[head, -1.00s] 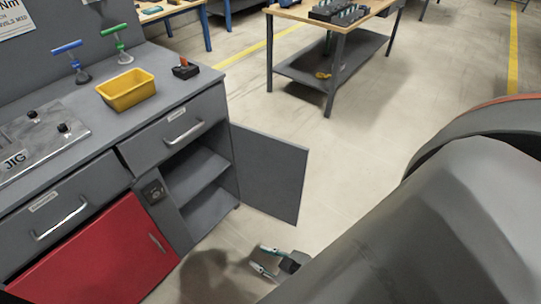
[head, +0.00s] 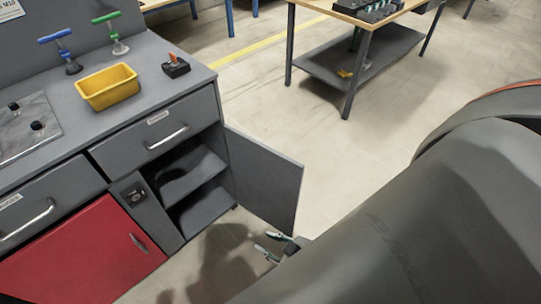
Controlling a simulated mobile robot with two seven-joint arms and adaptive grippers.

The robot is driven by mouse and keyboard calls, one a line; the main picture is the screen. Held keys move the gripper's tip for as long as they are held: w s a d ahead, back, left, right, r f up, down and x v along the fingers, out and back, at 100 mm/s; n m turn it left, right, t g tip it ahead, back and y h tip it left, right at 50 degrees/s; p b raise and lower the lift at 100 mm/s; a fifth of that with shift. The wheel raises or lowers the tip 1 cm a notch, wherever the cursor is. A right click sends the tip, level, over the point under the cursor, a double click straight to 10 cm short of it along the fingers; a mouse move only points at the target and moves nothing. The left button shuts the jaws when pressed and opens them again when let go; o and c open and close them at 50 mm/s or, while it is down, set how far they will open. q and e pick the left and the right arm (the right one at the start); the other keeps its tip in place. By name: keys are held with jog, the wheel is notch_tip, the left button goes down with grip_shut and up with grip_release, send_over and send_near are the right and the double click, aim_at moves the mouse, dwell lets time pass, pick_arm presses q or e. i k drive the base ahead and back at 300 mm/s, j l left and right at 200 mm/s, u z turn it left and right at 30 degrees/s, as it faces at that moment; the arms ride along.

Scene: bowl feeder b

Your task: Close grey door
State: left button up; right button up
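The grey door (head: 264,180) of the workbench cabinet stands wide open, hinged at the cabinet's right side and swung out to the right. Behind it the cabinet shows dark shelves (head: 192,180). My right gripper (head: 267,245) shows low in the head view, just below the door's lower edge in the picture. Its two fingers are apart, with nothing between them. I cannot tell whether it touches the door. My large arm link hides the lower right of the view. My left gripper is out of view.
A red door (head: 85,250) on the same bench is shut. A yellow bin (head: 107,87), a small black switch block (head: 176,66) and clamps stand on the bench top. A wood-topped table (head: 365,15) stands behind. The floor right of the door is clear.

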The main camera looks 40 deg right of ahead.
aim_at(268, 183)
jog(key=l+u, duration=0.25)
jog(key=l, duration=0.7)
jog(key=l+u, duration=0.25)
jog(key=l, duration=0.7)
jog(key=l+u, duration=0.2)
jog(key=l, duration=0.3)
jog(key=k+l+u, duration=0.15)
jog(key=l, duration=0.3)
jog(key=k+l+u, duration=0.2)
jog(key=l, duration=0.25)
jog(key=l+u, duration=0.2)
jog(key=l, duration=0.25)
jog(key=k+l, duration=0.15)
jog(key=k, duration=0.5)
jog(key=k+l+z, duration=0.15)
jog(key=l+z, duration=0.15)
